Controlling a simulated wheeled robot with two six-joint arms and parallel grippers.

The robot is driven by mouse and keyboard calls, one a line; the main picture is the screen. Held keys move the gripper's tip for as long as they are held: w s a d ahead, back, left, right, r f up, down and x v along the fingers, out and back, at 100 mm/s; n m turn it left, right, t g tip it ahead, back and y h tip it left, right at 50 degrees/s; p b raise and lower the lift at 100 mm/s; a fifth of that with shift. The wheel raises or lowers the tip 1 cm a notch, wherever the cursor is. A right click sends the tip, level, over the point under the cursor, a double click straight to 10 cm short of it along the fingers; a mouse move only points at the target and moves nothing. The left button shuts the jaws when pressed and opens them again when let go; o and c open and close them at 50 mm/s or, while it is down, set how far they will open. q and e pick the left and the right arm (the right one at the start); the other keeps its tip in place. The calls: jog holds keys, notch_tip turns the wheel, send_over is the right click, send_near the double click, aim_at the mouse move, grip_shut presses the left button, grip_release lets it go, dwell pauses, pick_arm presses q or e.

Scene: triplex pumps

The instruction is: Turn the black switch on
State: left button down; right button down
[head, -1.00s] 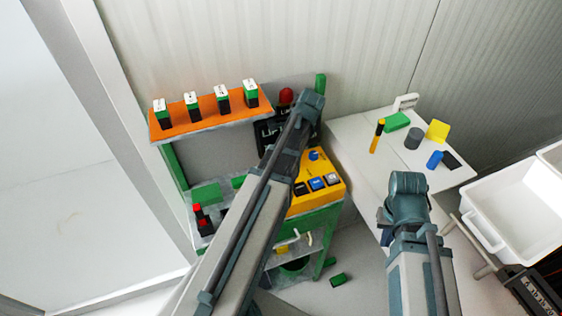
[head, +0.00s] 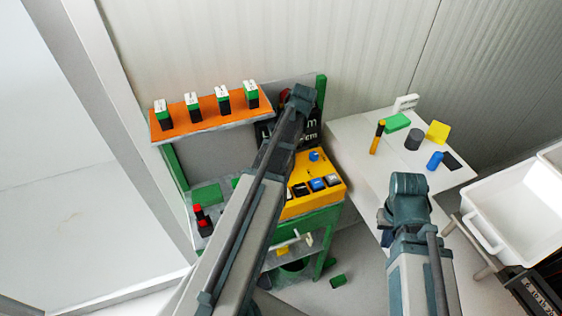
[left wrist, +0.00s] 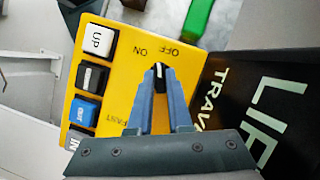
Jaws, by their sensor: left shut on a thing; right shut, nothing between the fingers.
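The black switch (left wrist: 160,76) is a small knob with a white mark, on a yellow control box (left wrist: 113,75) with ON and OFF printed beside it. In the left wrist view my left gripper (left wrist: 160,72) is shut, with its fingertips around the knob. In the head view my left arm covers the switch, and the yellow box (head: 322,170) shows to the right of the arm. My right gripper (head: 387,238) hangs away from the box, near the white table, mostly hidden by its own wrist; it holds nothing.
An orange shelf (head: 208,117) with several green-and-white blocks is at left. The white table (head: 375,150) holds loose objects; a white bin (head: 515,205) is at right.

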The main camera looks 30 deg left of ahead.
pick_arm(q)
jog(key=c, duration=0.8)
grip_release()
jog(key=shift+c, duration=0.2)
jog(key=shift+r, duration=0.1)
jog(key=p+v, duration=1.2)
jog(key=v, duration=0.1)
jog(key=shift+r+p, duration=0.3)
jog(key=shift+p, duration=0.1)
jog(key=shift+o, duration=0.3)
jog(key=shift+w, duration=0.1)
